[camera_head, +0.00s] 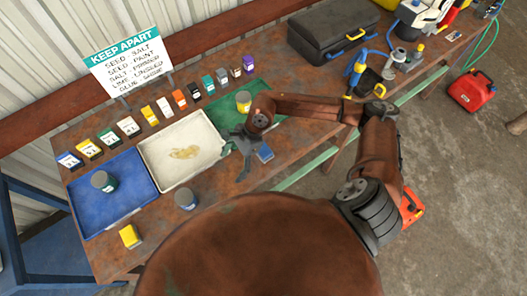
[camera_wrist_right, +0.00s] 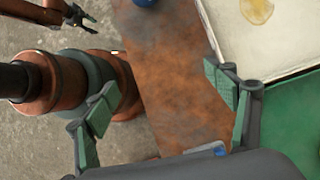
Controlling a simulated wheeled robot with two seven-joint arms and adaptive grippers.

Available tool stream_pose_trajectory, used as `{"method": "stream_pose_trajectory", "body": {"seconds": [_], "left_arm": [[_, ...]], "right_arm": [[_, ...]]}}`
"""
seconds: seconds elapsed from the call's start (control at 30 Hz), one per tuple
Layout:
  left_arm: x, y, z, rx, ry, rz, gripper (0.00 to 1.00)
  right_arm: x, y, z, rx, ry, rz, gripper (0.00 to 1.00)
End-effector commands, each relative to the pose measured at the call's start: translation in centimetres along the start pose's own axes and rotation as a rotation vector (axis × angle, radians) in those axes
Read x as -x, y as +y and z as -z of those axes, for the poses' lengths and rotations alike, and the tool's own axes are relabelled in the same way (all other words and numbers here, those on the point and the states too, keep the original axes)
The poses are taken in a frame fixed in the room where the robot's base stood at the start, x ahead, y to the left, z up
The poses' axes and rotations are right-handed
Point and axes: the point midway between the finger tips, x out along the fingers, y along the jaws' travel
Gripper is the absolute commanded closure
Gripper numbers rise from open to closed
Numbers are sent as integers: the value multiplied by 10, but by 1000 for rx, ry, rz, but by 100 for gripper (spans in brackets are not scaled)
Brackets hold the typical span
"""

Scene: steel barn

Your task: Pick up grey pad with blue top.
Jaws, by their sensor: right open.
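The grey pad with blue top (camera_head: 265,153) lies on the rusty bench near its front edge, just right of my right gripper in the head view. In the right wrist view, a sliver of the pad (camera_wrist_right: 219,150) shows at the bottom, mostly hidden behind the gripper body. My right gripper (camera_head: 233,154) is over the bench beside the pad, with its fingers spread and nothing between them. Its two fingers also show wide apart in the wrist view. My left gripper (camera_wrist_right: 83,17) shows small at the wrist view's top left; its jaw state is unclear.
A white tray (camera_head: 152,181) with a yellowish stain, a blue tray (camera_head: 126,212) with a dark jar, and a green mat (camera_head: 268,110) with a yellow jar share the bench. A blue-grey jar (camera_head: 186,199) and yellow block (camera_head: 130,236) stand near the front. Small boxes line the back.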

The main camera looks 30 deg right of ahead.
Motion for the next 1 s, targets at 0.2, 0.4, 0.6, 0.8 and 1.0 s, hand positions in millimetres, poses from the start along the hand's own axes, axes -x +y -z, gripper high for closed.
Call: {"method": "stream_pose_trajectory", "body": {"seconds": [0.2,0.4,0.6,0.8,1.0], "left_arm": [[0,0,-1,0,-1,0,60],[2,0,-1,1,-2,0,60],[6,-1,-1,1,-2,1,60],[16,-1,1,1,0,1,60],[17,-2,1,1,0,2,60]], "right_arm": [[46,-28,116,91,427,-2,22],[51,-32,144,98,514,-12,22],[33,-33,154,96,511,-12,22],[10,-39,169,94,509,-13,22],[-7,-40,178,97,509,-12,22]]}}
